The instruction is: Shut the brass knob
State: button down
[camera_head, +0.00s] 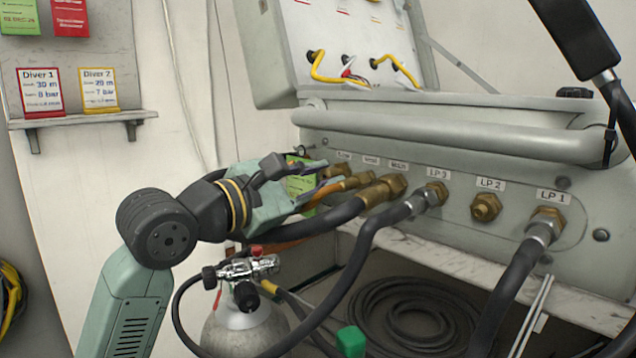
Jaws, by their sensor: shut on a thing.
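My gripper (322,178) reaches in from the left to the left end of the grey panel's row of fittings. Its fingers are shut on a brass knob (339,170) there, partly hidden by the fingers and with its label only partly readable. Brass fittings stand close by on the right: a large one (382,190) with a thick black hose, and one under LP 3 (435,192) with a hose. A brass fitting under LP 2 (486,207) has no hose. How far the knob is turned cannot be seen.
A gas cylinder (236,330) with a chrome valve stands below my arm. Black hoses (350,262) hang in front of the panel, one from LP 1 (546,225). A green card (300,185) is behind my gripper. A small shelf (80,120) holds cards at left.

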jog(key=shift+f, duration=0.1)
jog(key=c, duration=1.7)
grip_release()
jog(key=v, duration=1.2)
